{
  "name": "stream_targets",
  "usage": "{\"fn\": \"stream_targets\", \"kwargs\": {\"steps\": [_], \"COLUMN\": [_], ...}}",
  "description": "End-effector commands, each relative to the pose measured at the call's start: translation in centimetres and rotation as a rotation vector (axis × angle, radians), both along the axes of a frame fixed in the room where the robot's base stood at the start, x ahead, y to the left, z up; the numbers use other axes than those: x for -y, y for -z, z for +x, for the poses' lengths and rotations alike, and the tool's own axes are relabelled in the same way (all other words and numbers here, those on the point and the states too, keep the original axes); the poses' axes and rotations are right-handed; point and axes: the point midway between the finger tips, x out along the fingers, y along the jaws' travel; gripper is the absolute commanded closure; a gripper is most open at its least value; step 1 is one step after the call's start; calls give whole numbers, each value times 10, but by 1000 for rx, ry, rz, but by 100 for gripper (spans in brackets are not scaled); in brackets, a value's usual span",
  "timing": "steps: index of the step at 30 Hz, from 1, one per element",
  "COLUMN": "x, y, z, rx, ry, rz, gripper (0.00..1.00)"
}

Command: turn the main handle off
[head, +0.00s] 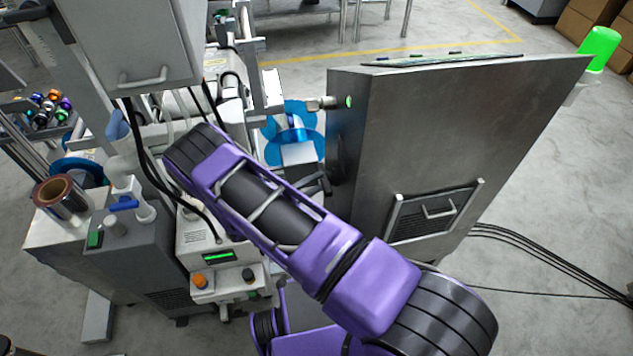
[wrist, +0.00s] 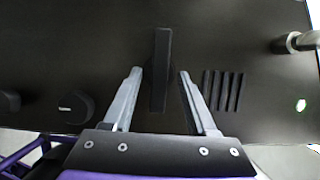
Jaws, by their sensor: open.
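In the wrist view a dark upright bar, which looks like the main handle (wrist: 161,58), stands on a dark panel (wrist: 220,40). My gripper (wrist: 159,73) is open, with one grey finger to the left of the bar and one to the right. There is a gap on both sides, and I see no contact. How far the fingertips reach along the bar's depth is hard to tell. In the head view the panel is the narrow left side of a grey metal cabinet (head: 450,120). My purple arm crosses in front, and the gripper and handle are mostly hidden there.
A black knob (wrist: 76,107) sits left of the fingers, and vent slots (wrist: 222,90) lie close to the right finger. A machine with blue reels (head: 292,122) stands left of the cabinet.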

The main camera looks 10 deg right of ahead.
Motion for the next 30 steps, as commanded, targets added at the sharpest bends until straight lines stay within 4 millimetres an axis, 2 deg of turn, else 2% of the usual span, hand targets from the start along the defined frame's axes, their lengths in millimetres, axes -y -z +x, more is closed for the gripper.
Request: {"fn": "stream_targets", "kwargs": {"steps": [3,12,21,22,30], "x": [7,9,8,8,8], "y": [0,0,0,0,0], "z": [2,3,3,3,3], "rx": [0,0,0,0,4], "ry": [1,0,0,0,0], "rz": [0,0,0,0,0], "gripper": [43,43,96,100,100]}}
